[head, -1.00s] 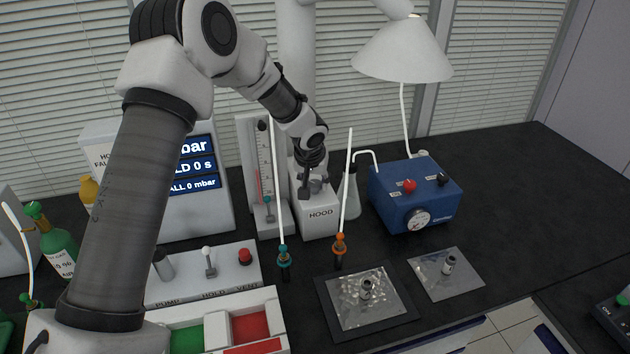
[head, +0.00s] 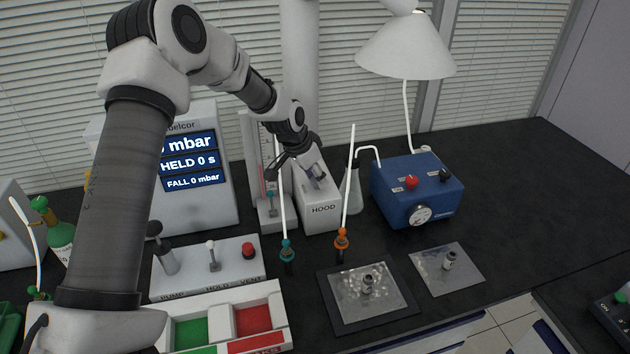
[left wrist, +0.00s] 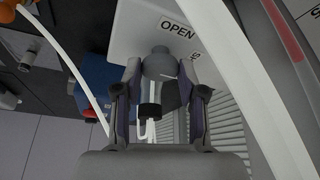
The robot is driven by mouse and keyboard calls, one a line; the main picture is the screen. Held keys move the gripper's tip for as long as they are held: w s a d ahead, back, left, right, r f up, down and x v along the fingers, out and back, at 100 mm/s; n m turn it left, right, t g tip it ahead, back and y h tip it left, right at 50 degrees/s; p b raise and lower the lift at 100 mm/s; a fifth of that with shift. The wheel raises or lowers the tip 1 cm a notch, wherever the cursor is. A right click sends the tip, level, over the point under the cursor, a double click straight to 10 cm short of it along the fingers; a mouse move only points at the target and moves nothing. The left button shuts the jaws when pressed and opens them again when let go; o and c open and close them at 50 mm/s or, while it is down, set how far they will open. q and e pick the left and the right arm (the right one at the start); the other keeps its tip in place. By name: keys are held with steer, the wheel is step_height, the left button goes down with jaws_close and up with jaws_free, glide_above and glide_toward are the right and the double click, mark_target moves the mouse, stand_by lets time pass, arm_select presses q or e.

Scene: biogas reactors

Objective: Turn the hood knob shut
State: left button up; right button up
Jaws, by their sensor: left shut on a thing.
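The white hood box (head: 320,212), labelled HOOD, stands on the black bench near the middle of the head view. Its grey knob (head: 316,177) is on the sloping top, partly covered by my gripper. My left gripper (head: 308,172) reaches the knob from the upper left, tilted. In the left wrist view, the knob (left wrist: 158,66) lies between the two fingers of my left gripper (left wrist: 160,95), which is shut on it. An OPEN label (left wrist: 177,29) shows beside the knob; another label is mostly hidden. My right gripper is not in view.
A flow meter (head: 268,190) stands close left of the hood box. A flask (head: 352,192) and a blue pump (head: 420,195) stand to the right. White tubes with teal (head: 287,250) and orange (head: 342,238) fittings rise in front.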

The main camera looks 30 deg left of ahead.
arm_select(q)
steer(key=shift+s+f, duration=0.1)
steer(key=shift+f, duration=0.05)
steer(key=o, duration=1.1)
steer(key=shift+w, duration=0.2)
steer(key=v, duration=1.2)
steer(key=shift+w, duration=0.1)
